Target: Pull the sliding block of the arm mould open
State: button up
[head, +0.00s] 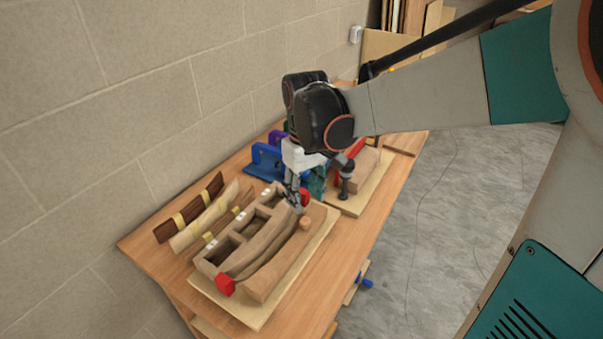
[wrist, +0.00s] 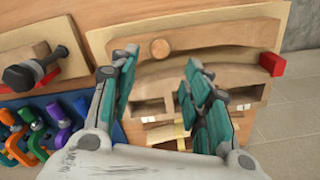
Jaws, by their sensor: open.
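The arm mould lies on a pale board (head: 245,315) on the bench. Its fixed part (head: 212,255) has several open pockets, which also show in the wrist view (wrist: 155,105). The sliding block (head: 275,272) is a curved wooden piece on the side away from the wall, with a round wooden knob (head: 305,222) near its far end. In the wrist view the block (wrist: 220,36) and knob (wrist: 160,48) lie beyond the fingertips. A narrow curved band separates block and fixed part. My gripper (wrist: 161,60) is open and empty, its fingertips apart on either side of the knob in the picture; contact cannot be told.
Red pieces (head: 225,285) sit at the mould's ends. Dark and pale wood strips (head: 190,208) lie by the wall. Blue, green and purple clamps (wrist: 45,128) and a second board with a black-handled clamp (wrist: 38,72) stand beyond the mould.

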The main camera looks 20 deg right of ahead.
jog(key=shift+s+r, duration=0.15)
jog(key=shift+r, duration=1.9)
jog(key=s+a+m+t, duration=0.2)
jog(key=s+t, duration=0.5)
jog(key=s, duration=0.5)
jog(key=shift+s+m+b, duration=0.3)
jog(key=shift+b, duration=0.05)
